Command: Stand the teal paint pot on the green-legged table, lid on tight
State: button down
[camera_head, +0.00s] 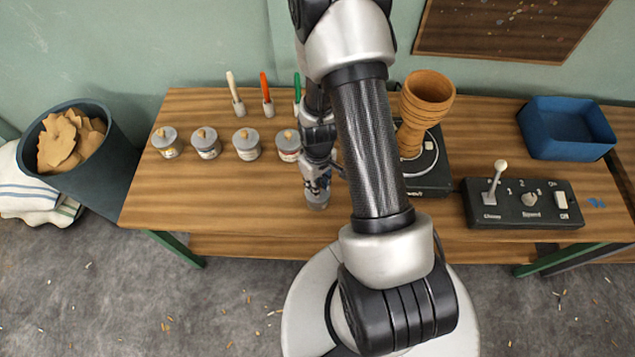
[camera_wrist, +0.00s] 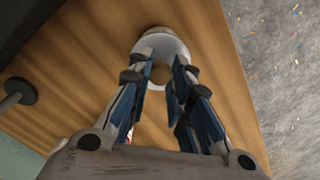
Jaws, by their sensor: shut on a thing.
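The green-legged table (camera_head: 230,221) has a brown wooden top. My gripper (camera_head: 318,186) is low over its front middle, pointing down. In the wrist view, the gripper (camera_wrist: 160,72) is shut on a round wooden knob (camera_wrist: 160,74) on a grey lid (camera_wrist: 163,45). A sliver of pale side shows past the lid, seemingly a paint pot (camera_wrist: 158,29). In the head view, this grey-topped pot (camera_head: 318,201) is small under my fingers. Its paint colour is hidden. I cannot tell whether it touches the table or how tightly the lid sits.
Several lidded pots (camera_head: 246,145) stand in a row at left, with brushes in holders (camera_head: 267,107) behind. A control box (camera_head: 522,205) and blue bin (camera_head: 567,130) are at right. Clear wood lies left of my gripper.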

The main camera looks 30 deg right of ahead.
jog(key=c, duration=1.4)
grip_release()
jog(key=shift+o, duration=0.5)
jog(key=o, duration=0.4)
jog(key=shift+r+p, duration=2.55)
jog(key=shift+r, duration=1)
